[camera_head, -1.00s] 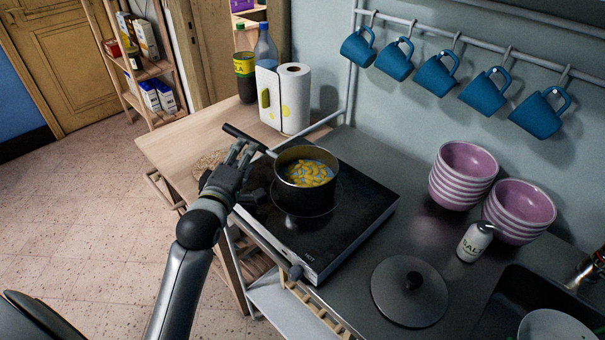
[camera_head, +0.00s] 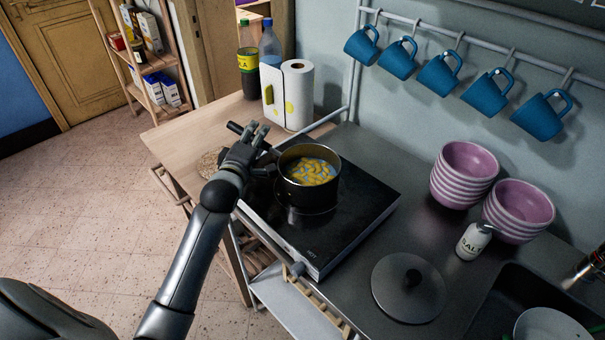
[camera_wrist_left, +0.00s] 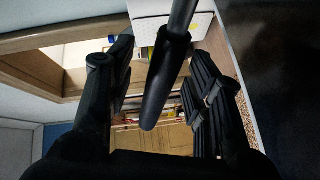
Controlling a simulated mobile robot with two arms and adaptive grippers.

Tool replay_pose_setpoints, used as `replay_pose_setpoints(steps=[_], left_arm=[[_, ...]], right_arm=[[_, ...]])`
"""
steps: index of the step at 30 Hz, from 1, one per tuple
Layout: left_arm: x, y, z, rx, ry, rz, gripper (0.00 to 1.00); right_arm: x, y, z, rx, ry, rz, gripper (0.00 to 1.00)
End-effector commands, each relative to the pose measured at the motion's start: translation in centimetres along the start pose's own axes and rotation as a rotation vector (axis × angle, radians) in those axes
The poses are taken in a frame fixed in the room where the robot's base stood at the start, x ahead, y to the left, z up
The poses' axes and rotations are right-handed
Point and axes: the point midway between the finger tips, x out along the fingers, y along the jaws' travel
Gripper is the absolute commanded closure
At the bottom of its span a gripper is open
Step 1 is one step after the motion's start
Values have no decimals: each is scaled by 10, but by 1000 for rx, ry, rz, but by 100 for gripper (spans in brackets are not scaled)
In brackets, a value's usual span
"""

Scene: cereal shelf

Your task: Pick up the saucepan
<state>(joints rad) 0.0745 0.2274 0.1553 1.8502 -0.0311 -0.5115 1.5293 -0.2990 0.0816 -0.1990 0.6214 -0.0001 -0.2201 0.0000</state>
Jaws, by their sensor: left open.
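The saucepan (camera_head: 308,193) is dark with a light rim and holds yellow pieces in liquid. It stands on the black hot plate (camera_head: 352,217), with its handle pointing back and left. My left gripper (camera_head: 259,134) is open at the handle, left of the pot. In the left wrist view the dark handle (camera_wrist_left: 167,78) lies between the two spread fingers (camera_wrist_left: 160,95), with gaps on both sides. In the head view the fingers hide part of the handle. My right gripper is not in view.
A paper towel roll (camera_head: 297,96) and bottles (camera_head: 249,74) stand behind the handle. A lid (camera_head: 408,290), a salt shaker (camera_head: 474,242) and pink bowls (camera_head: 462,176) are to the right. Blue mugs (camera_head: 439,75) hang on a wall rail.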

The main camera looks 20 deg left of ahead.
Motion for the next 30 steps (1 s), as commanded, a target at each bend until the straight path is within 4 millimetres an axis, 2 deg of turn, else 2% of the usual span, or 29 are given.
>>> replay_pose_setpoints(steps=[4, 15, 30], left_arm=[[0, 0, 0, 0, 0, 0, 54], [0, 0, 0, -1, -1, -1, 100], [0, 2, 0, -5, 0, 6, 100]], right_arm=[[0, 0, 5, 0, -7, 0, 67], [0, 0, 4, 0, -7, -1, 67], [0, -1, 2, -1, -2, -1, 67]])
